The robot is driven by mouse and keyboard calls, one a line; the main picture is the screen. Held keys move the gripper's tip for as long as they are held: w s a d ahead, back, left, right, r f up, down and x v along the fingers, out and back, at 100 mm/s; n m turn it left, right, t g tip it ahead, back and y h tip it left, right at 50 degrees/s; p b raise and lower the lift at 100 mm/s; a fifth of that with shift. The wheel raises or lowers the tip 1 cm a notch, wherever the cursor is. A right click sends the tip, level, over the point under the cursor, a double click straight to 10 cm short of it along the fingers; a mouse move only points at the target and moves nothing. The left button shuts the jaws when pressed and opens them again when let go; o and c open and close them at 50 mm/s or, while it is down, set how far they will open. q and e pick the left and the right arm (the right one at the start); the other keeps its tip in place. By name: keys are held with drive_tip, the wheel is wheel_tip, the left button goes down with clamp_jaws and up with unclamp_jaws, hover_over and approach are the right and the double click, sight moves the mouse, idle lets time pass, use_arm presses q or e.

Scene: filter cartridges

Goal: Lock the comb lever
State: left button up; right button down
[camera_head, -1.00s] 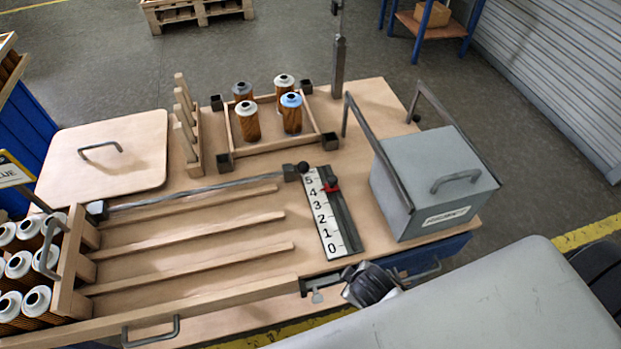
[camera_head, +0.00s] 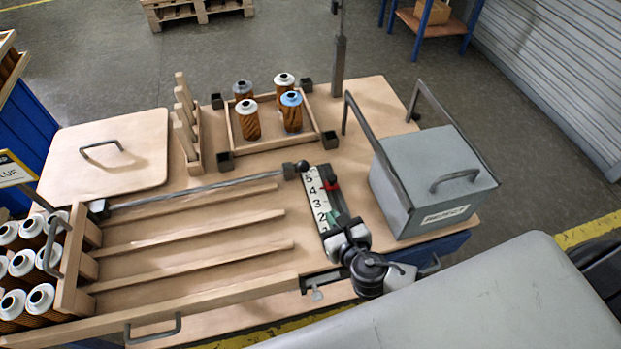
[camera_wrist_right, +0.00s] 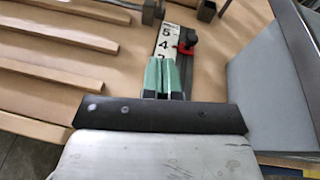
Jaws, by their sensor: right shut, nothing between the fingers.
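A long grey metal bar (camera_head: 200,190) lies across the far side of the wooden lanes, with a dark block and black knob (camera_head: 303,167) at its right end; I cannot tell for certain that this is the comb lever. Beside the knob is a number scale (camera_head: 316,196) with a dark rail and a red pointer (camera_head: 331,186) near the 4. In the right wrist view the red pointer (camera_wrist_right: 187,44) is just beyond my fingers. My right gripper (camera_head: 333,218), with green fingertips, is shut and empty over the lower scale, hiding its low numbers. My left gripper is out of view.
A grey lidded box (camera_head: 425,185) with tall bars stands right of the scale. A wooden tray (camera_head: 275,146) with several cartridges and a peg rack (camera_head: 194,150) stand behind. White-capped cartridges (camera_head: 40,298) fill the left end. The lanes (camera_head: 190,232) are empty.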

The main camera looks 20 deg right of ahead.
drive_tip(key=p, duration=0.2)
approach(300, 167)
drive_tip(key=w+d+f, duration=0.1)
drive_tip(key=w+f, duration=0.3)
drive_tip(key=f, duration=0.1)
drive_tip(key=shift+w+r, duration=0.3)
drive_tip(key=shift+w, duration=0.6)
